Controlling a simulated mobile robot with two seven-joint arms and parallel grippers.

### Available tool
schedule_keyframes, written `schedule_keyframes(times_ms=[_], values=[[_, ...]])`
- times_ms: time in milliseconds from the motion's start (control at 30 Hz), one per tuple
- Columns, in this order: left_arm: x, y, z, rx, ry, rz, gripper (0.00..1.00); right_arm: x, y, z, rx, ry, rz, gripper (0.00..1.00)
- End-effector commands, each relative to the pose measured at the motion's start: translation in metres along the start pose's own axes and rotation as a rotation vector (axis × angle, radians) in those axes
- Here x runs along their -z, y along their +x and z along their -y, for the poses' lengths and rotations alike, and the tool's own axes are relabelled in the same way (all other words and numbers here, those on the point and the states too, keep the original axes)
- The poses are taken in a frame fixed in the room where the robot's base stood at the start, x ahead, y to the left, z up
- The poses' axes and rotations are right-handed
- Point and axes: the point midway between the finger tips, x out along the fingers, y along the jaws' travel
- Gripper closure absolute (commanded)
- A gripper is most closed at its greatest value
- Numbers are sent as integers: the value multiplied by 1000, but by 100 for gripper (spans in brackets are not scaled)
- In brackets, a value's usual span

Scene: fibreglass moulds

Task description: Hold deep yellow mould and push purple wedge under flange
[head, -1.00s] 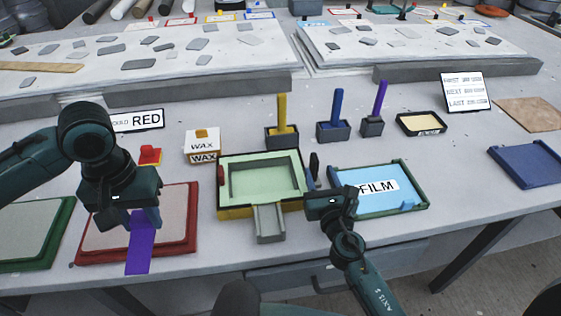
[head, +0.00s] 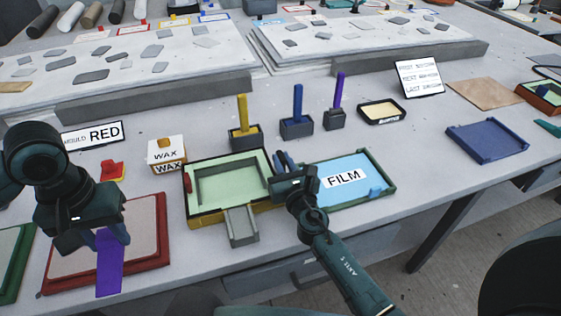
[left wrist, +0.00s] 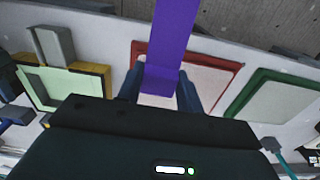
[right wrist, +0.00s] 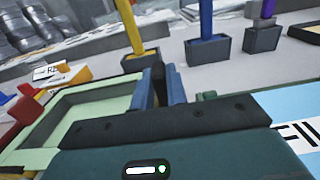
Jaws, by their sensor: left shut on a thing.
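The deep yellow mould (head: 262,217) has a pale green top with a recess and a grey channel (head: 241,226) at its front; it also shows in the right wrist view (right wrist: 85,112). My left gripper (head: 110,238) is shut on the purple wedge (head: 109,268), which hangs down over the red-framed mould, left of the yellow one. The wedge shows between the fingers in the left wrist view (left wrist: 172,45). My right gripper (head: 281,161) is at the yellow mould's right edge. Its fingers stand apart, with a dark tab (right wrist: 158,76) between them; contact is unclear.
A FILM tray (head: 355,195) lies close right of the yellow mould. The red-framed mould (head: 160,215) lies at the left.

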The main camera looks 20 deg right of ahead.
Motion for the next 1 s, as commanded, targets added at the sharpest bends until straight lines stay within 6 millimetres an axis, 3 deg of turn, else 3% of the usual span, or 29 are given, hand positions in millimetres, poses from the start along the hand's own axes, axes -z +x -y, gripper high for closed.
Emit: schedule_keyframes(times_ms=[133,1000], values=[[0,0,0,0,0,0,86,0,0,0,0,0,0,100],[0,0,0,0,0,0,86,0,0,0,0,0,-1,100]])
